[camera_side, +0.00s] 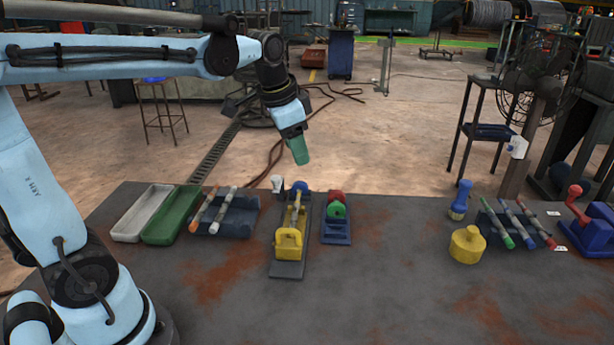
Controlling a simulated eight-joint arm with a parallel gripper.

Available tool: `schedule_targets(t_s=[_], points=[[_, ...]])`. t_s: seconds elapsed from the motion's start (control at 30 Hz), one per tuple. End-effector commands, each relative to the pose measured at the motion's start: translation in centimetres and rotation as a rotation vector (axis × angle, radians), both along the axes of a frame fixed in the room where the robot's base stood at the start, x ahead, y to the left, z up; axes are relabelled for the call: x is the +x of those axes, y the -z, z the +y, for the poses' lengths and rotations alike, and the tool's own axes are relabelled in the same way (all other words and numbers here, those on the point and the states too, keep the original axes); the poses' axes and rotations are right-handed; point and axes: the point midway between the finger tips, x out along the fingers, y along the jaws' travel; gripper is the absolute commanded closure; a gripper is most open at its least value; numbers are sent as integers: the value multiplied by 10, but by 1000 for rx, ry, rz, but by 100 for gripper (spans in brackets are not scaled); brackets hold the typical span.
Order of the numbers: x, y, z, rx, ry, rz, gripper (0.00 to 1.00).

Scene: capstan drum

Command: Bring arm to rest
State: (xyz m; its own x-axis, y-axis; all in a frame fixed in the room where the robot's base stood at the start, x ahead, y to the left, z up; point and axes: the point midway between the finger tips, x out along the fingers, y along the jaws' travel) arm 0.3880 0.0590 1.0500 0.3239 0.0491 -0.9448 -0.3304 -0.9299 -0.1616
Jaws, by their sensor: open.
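My arm is light blue with dark joints and reaches in from the left above the table. My gripper (299,152) has a green end that points down, in the air above and behind the table's back edge. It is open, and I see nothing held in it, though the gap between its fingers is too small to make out. Below it on the table stands a dark base with a yellow block, a light rod and a blue knob (289,244). Right of that is a blue stand with red and green round parts (337,212). The gripper touches neither.
On the table (380,290) at left are a grey tray (143,211), a green tray (172,216) and a rack with rods (238,217). At right are a yellow canister (467,246), a blue-handled brush (460,199), a rod rack (510,224) and a red-handled blue device (590,230). The front middle is clear.

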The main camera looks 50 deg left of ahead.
Motion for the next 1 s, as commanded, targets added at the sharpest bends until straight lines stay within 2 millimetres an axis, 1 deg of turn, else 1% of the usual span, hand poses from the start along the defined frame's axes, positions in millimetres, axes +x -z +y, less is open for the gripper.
schedule_targets(t_s=[0.03,0.17,0.3,0.4,0.5,0.7,1.0], points=[[-13,3,-9,-12,-27,-30,51],[-38,13,-25,-52,-107,-104,51],[-65,28,-41,-106,-188,-183,51],[-80,41,-49,-148,-238,-231,51],[-90,51,-55,-181,-274,-265,51],[-99,61,-60,-214,-309,-296,51],[-99,61,-60,-216,-312,-297,51]])
